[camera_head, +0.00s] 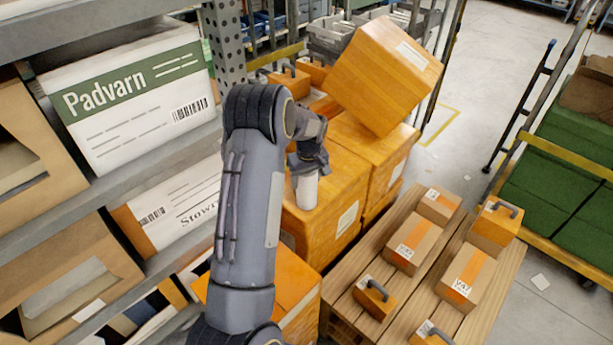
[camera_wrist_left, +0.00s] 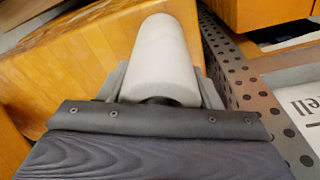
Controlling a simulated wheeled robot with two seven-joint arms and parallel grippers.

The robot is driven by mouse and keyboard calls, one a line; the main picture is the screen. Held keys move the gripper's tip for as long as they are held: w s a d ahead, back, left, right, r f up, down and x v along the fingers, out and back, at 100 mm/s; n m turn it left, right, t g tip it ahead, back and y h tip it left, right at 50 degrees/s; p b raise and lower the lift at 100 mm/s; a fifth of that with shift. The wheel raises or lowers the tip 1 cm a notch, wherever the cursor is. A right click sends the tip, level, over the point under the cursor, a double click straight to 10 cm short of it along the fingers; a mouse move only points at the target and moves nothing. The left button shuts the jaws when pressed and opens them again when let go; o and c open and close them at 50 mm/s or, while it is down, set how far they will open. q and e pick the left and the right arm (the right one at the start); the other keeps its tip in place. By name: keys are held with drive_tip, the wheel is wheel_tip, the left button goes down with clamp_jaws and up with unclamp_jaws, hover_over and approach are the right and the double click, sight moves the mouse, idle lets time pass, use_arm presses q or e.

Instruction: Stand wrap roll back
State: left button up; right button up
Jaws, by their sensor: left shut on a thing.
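The wrap roll is a pale grey-white cylinder (camera_head: 307,191) in the head view, upright or nearly so, at the top of an orange box (camera_head: 335,212). My left gripper (camera_head: 307,172) is shut on its upper end from above. In the left wrist view the roll (camera_wrist_left: 162,60) extends away from between the fingers. Whether its lower end touches the box top cannot be told. My right gripper is in neither view.
A tilted orange box (camera_head: 388,75) leans on the stack behind the roll. A perforated rack post (camera_head: 222,45) and shelves with a Padvarn box (camera_head: 130,95) stand left. A wooden pallet (camera_head: 345,305) with several small boxes lies right. Open floor (camera_head: 490,50) is beyond.

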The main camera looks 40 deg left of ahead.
use_arm(q)
drive_tip(key=shift+r, duration=0.1)
drive_tip(key=o, duration=0.9)
drive_tip(key=shift+o, duration=0.2)
